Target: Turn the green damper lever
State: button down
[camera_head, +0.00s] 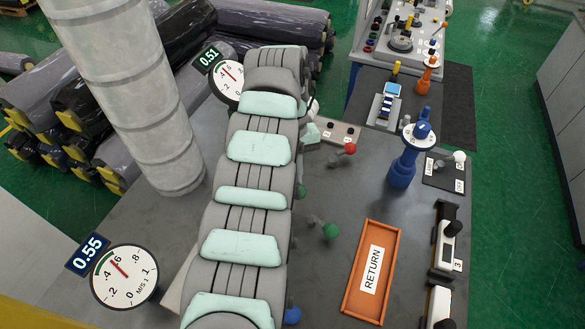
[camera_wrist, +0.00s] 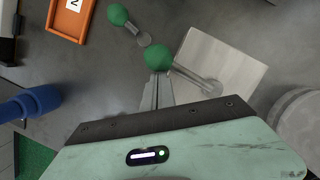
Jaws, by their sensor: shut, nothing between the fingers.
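Two green ball knobs on grey lever rods show in the wrist view. The nearer green knob (camera_wrist: 158,56) sits right at the tips of my gripper (camera_wrist: 157,80), its rod running right and down. My fingers are shut and hold nothing; I cannot tell whether they touch the knob. The other green knob (camera_wrist: 118,14) stands farther up and left, apart from my fingers. In the head view one green knob (camera_head: 330,231) is right of my arm, and another (camera_head: 301,191) is partly hidden by it. My fingers are not clearly visible there. Which lever is the damper's is not shown.
Two dial gauges read 0.55 (camera_head: 125,275) and 0.51 (camera_head: 228,76). A red knob (camera_head: 350,149), blue knob (camera_head: 292,315) and blue post (camera_head: 402,165) stand nearby. An orange RETURN tray (camera_head: 350,300) lies right. A silver duct (camera_head: 125,90) rises left.

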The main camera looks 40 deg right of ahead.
jog(key=p+v, duration=0.5)
jog(key=v, duration=0.5)
jog(key=shift+d, duration=0.15)
jog(key=shift+s, duration=0.15)
